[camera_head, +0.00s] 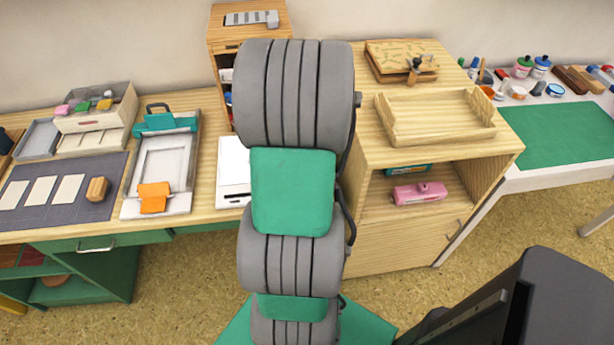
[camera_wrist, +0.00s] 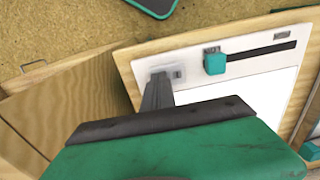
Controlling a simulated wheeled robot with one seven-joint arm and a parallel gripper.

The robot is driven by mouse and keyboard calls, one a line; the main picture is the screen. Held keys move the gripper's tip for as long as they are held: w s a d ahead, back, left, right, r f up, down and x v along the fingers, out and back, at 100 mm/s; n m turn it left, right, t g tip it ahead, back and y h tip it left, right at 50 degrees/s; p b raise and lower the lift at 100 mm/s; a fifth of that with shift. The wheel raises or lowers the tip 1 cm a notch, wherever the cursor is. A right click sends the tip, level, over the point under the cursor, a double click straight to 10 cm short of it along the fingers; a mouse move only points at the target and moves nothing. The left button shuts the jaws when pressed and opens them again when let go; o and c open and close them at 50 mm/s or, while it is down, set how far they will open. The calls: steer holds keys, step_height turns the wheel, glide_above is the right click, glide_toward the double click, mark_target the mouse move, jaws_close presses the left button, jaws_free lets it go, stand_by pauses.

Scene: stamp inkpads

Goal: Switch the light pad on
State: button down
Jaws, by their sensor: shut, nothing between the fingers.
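The light pad (camera_head: 232,172) is a flat white panel on the wooden desk, partly hidden by my arm in the head view. In the wrist view the light pad (camera_wrist: 192,62) shows its pale frame, a bright white surface, and a teal slider knob (camera_wrist: 215,62) at the left end of a dark slot. A small grey switch (camera_wrist: 178,73) sits in a recess near the pad's corner. My gripper (camera_wrist: 160,80) is shut and empty, its dark fingertips at or just over this recess. I cannot tell whether they touch the switch. My gripper is hidden in the head view.
A teal-and-grey press (camera_head: 165,150) stands left of the pad, near a dark mat (camera_head: 60,185) with white cards. A wooden cabinet (camera_head: 400,160) with an empty wooden tray (camera_head: 435,120) stands to the right. Open floor lies in front of the desk.

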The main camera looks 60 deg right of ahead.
steer(key=shift+a+f, duration=0.1)
steer(key=shift+a, duration=0.05)
steer(key=shift+w+a+r+p, duration=0.2)
steer(key=shift+w+a+p, duration=0.2)
steer(key=shift+w, duration=0.15)
step_height(320, 180, up, 14)
steer(key=s+d+p, duration=0.1)
steer(key=p, duration=0.1)
steer(key=shift+s+d, duration=0.2)
steer(key=shift+s, duration=0.05)
stand_by(0.4)
